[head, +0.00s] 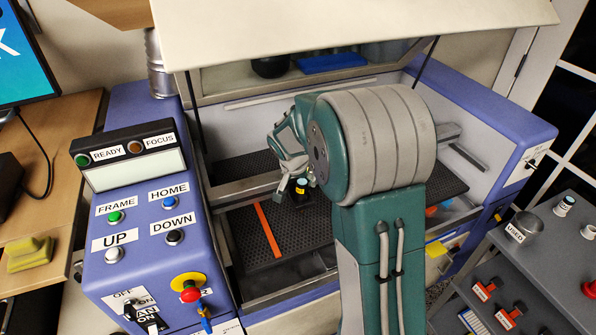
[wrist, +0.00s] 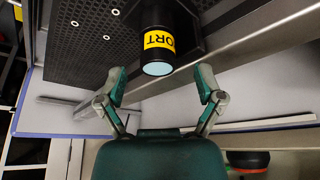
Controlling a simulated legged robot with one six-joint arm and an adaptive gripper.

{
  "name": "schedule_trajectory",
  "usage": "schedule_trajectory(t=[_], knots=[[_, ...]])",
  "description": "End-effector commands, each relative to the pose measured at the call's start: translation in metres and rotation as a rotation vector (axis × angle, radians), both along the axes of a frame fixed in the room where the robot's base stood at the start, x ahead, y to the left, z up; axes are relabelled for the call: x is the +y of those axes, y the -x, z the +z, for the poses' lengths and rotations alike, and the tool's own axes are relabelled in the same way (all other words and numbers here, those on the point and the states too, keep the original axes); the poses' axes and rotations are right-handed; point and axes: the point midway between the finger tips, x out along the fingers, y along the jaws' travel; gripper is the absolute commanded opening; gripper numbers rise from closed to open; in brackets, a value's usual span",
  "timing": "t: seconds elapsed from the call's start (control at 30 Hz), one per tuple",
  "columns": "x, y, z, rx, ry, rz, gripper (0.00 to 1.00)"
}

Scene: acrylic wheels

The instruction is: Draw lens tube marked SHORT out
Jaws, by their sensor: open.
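The lens tube (wrist: 157,50) is a black cylinder with a yellow label reading "ORT"; the start of the word is out of sight. Its pale blue round end faces my gripper in the wrist view. Its other end meets a dark holder (wrist: 192,30). In the head view, the tube (head: 301,186) is a small dark piece with a yellow band over the perforated bed. My gripper (wrist: 162,80) is open and empty. Its fingers are spread to either side, just short of the tube's end, with no contact visible. My arm hides part of the machine in the head view.
A metal gantry rail (head: 245,188) crosses the machine beside the tube. An orange strip (head: 268,230) lies on the black perforated bed (head: 312,230). The raised lid (head: 350,25) hangs above my arm. A grey cart (head: 555,262) with a USED cup (head: 523,227) stands at right.

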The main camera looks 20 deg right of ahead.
Motion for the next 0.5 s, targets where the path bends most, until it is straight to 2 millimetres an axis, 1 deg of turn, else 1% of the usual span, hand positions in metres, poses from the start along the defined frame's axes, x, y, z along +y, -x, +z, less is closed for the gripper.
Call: schedule_trajectory(t=[0.03,0.1,0.2,0.47,0.5], knots=[[-0.002,-0.002,-0.006,0.001,0.000,0.000,0.86],[-0.004,-0.003,-0.012,0.001,0.000,0.000,0.86],[-0.006,-0.005,-0.017,-0.001,0.000,0.000,0.86],[-0.006,-0.006,-0.019,-0.001,0.000,0.000,0.86],[-0.006,-0.006,-0.019,-0.001,0.000,0.000,0.82]])
